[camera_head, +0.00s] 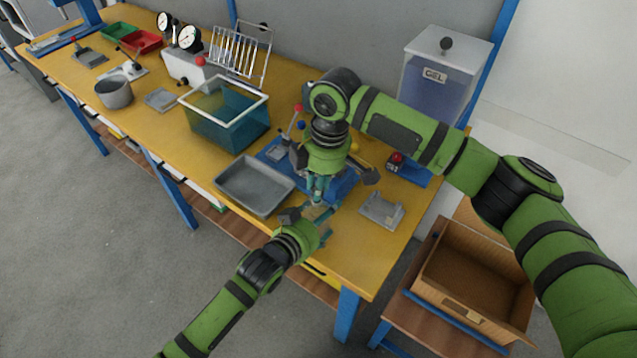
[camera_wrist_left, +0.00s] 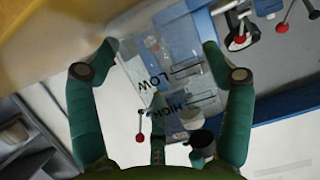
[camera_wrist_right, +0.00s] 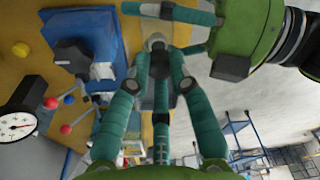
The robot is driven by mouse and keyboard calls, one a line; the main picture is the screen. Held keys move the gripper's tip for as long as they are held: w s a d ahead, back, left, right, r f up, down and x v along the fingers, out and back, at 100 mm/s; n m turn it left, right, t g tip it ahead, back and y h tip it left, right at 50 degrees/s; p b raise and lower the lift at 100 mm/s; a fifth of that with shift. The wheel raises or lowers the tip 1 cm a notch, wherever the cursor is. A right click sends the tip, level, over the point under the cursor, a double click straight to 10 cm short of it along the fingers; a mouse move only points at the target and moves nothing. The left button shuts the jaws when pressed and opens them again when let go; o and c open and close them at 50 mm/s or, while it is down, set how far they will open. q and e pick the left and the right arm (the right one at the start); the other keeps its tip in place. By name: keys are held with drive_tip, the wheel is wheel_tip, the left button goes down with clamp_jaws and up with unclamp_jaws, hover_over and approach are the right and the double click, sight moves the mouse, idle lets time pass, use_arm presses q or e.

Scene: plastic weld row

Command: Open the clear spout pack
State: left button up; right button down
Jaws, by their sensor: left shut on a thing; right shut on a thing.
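The clear spout pack (camera_wrist_left: 170,75) shows in the left wrist view as a see-through pouch with dark "LOW" and "HIGH" marks. My left gripper (camera_wrist_left: 161,47) is shut on it, with one finger at each side edge. In the head view my left gripper (camera_head: 308,222) is just below my right gripper (camera_head: 318,200) at the table's front edge. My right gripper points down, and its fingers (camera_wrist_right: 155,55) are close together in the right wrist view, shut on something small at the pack.
A grey tray (camera_head: 256,185) lies left of the grippers, with a teal bin (camera_head: 228,115) behind it. A blue fixture (camera_head: 343,184) is behind the grippers. A cardboard box (camera_head: 470,275) is beyond the table's right end.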

drive_tip(key=shift+r, duration=2)
use_arm(q)
drive_tip(key=o, duration=1.6)
